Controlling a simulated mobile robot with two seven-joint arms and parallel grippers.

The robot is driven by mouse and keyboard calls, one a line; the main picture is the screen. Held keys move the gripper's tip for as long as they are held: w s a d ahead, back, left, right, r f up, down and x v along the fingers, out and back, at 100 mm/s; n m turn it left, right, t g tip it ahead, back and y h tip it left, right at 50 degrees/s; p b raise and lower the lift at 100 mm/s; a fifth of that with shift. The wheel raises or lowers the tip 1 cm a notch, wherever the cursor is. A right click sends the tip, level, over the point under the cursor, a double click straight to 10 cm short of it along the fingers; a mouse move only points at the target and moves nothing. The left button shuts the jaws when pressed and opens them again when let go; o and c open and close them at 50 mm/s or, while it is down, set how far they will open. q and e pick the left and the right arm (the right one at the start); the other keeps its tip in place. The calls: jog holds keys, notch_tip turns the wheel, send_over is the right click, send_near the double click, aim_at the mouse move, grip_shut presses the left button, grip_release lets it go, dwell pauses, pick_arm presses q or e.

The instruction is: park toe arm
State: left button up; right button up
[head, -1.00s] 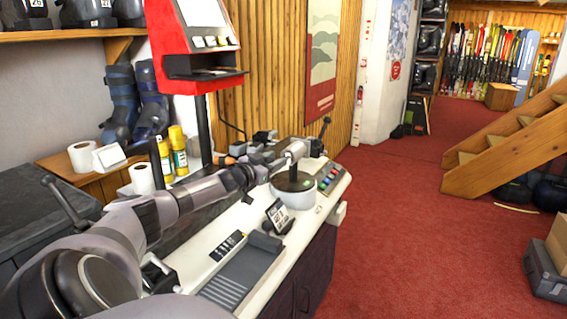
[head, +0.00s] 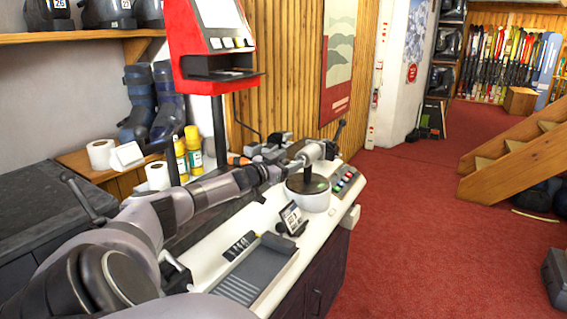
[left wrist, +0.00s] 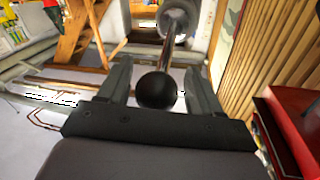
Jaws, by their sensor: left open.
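My left arm reaches over the binding bench (head: 205,262). Its gripper (head: 284,166) is at the far part of the bench, next to a pale metal arm (head: 312,152) that I take for the toe arm. In the left wrist view the open gripper (left wrist: 155,85) has a black ball knob (left wrist: 157,90) between its two fingers. A shiny rod (left wrist: 169,50) runs from the knob to a rounded metal piece (left wrist: 180,20). The fingers look apart from the knob, with gaps on both sides. In the head view the knob is hidden by my gripper. My right gripper is out of view.
A red screen unit (head: 217,75) on a black post stands left of my gripper. A round white device (head: 307,196), a small display (head: 291,218) and a button panel (head: 346,181) are on the bench. Yellow bottles (head: 193,148) stand behind my arm. Red floor (head: 420,240) at right is clear.

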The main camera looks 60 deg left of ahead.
pick_arm(q)
jog(key=shift+s, duration=0.15)
jog(key=shift+p+v, duration=0.3)
jog(key=shift+v, duration=0.8)
jog(key=shift+p+v, duration=1.2)
jog(key=shift+v, duration=1.1)
jog(key=shift+r, duration=0.1)
